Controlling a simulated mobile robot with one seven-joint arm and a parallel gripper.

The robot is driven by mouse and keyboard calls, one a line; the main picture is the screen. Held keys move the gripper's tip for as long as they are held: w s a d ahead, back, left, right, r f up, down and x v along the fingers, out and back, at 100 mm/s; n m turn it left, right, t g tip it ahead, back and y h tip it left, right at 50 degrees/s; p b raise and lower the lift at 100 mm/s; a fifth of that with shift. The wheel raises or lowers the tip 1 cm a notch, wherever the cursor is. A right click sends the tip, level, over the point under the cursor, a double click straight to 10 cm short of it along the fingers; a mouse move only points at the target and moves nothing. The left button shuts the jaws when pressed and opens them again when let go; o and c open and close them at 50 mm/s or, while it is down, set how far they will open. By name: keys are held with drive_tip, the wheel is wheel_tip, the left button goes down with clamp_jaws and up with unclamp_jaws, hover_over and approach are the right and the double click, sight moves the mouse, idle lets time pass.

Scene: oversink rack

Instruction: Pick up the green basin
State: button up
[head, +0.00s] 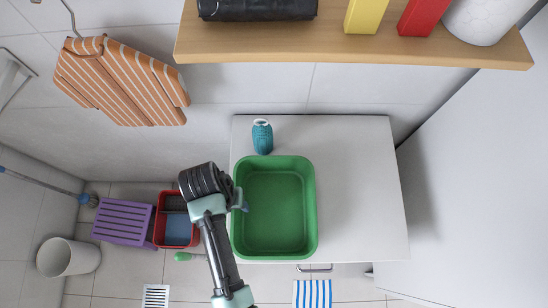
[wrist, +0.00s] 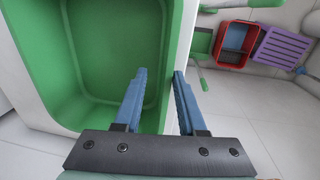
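The green basin (head: 273,210) stands upright on the white counter in the head view. It looks empty. In the wrist view the basin (wrist: 105,45) fills the upper left, with its wall running down between my fingers. My gripper (wrist: 158,75) is open, with one blue finger inside the basin and the other outside. A gap shows between the inner finger and the wall. In the head view my gripper (head: 241,199) is at the basin's left rim, and my wrist partly hides the fingers.
A teal bottle (head: 262,137) stands just behind the basin on the white counter (head: 360,190), whose right part is clear. A wooden shelf (head: 350,48) with several items hangs above. On the floor at left are a red bin (head: 161,232), purple stool (head: 122,222) and white bucket (head: 68,257).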

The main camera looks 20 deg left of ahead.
sight(241, 211)
drive_tip(key=f, duration=0.4)
drive_tip(key=shift+w+a+f+p, duration=0.1)
drive_tip(key=shift+w+a+p, duration=0.15)
drive_tip(key=shift+w+p, duration=0.1)
drive_tip(key=shift+f, duration=0.5)
drive_tip(key=shift+d, duration=0.1)
clamp_jaws()
idle(0.7)
